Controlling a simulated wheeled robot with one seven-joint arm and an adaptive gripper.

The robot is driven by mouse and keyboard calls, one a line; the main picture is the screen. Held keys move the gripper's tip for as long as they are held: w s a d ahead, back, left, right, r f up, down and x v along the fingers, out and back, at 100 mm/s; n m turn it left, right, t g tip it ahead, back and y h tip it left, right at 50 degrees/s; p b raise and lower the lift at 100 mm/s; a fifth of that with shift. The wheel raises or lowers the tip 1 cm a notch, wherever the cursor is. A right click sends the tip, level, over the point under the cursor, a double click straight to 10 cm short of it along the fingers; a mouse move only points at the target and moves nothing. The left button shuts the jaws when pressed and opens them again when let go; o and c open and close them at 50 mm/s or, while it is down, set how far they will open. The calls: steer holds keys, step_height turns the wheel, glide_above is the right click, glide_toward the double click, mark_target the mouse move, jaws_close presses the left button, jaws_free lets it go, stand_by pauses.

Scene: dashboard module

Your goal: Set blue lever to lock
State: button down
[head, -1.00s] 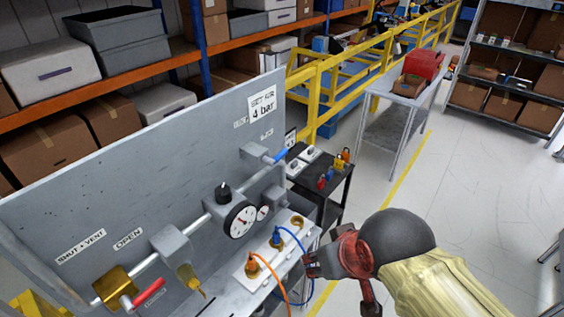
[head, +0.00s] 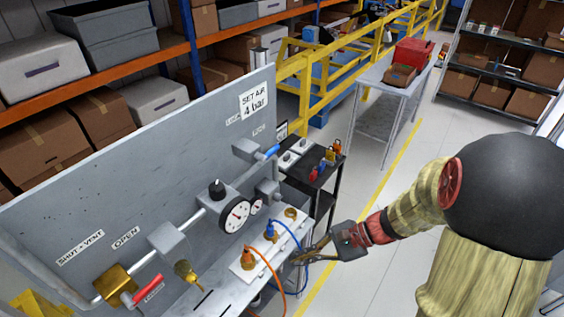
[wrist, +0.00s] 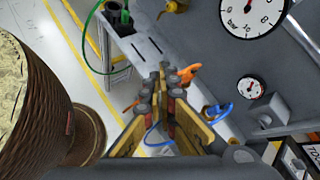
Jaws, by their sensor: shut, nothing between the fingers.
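The blue lever (head: 272,152) sticks out from a grey valve block at the right end of the sloped grey panel (head: 150,160) in the head view. Small labels (head: 234,119) on the panel above it are too small or too covered to read for sure. I cannot make out the lever in the wrist view. My gripper (head: 299,259) is shut and empty, low in front of the panel's shelf, below the lever and apart from it. Its shut fingers also show in the wrist view (wrist: 166,78).
Pressure gauges (head: 234,215), a red lever (head: 148,290) and a brass valve are on the panel. Blue and orange hoses (head: 265,262) loop from the shelf close to my gripper. A black cart (head: 318,180) with padlocks stands behind. Open floor lies to the right.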

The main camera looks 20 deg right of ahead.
steer(key=w+d+r+m+t, duration=0.4)
steer(key=w+m+t, duration=0.1)
steer(key=w+t, duration=0.1)
steer(key=w+d+r+m+t, duration=0.4)
steer(key=w+d+m+t, duration=0.1)
steer(key=w, duration=0.4)
steer(key=shift+w+d+r+m+t, duration=0.2)
steer(key=shift+m+t, duration=0.3)
steer(key=shift+m, duration=0.3)
steer(key=w+a+r, duration=0.4)
steer(key=w+a, duration=0.2)
steer(key=w, duration=0.2)
steer(key=shift+w+a+r, duration=0.2)
steer(key=shift+w, duration=0.1)
